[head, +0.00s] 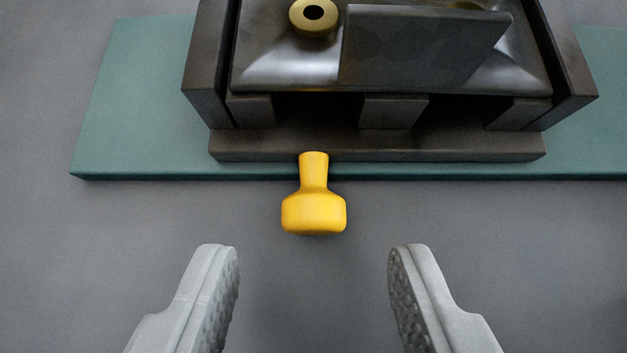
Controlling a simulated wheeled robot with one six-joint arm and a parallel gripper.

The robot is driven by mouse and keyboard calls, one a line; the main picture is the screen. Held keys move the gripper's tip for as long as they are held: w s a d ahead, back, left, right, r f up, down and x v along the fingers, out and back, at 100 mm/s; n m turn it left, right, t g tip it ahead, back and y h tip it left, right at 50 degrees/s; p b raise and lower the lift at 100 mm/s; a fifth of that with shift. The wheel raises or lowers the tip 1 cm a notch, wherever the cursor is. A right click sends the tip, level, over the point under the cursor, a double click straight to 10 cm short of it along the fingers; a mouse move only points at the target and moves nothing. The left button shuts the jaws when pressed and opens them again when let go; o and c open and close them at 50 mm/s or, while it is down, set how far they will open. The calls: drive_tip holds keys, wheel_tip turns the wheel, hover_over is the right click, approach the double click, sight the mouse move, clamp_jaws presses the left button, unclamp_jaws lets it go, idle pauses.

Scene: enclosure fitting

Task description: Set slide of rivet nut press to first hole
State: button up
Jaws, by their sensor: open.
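The press (225,147) is a dark metal frame at the top of the head view. A shiny dark slide (285,72) sits between its side rails. A brass ring with a dark hole (313,16) shows on the slide's left part, and a dark upright plate (420,45) stands to its right. A yellow knob (313,212) sticks out from the front of the press toward me. My gripper (313,250) is open and empty. Its two grey fingers are below the knob in the picture, one to each side, apart from it. The plate hides part of the slide behind it.
The press stands on a green base plate (130,110) that reaches out to both sides. The grey surface (540,240) in front of it is clear. The press's side rails (205,65) rise on the left and right. The far end is cut off.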

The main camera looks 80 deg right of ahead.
drive_tip(key=shift+x, duration=1.45)
clamp_jaws()
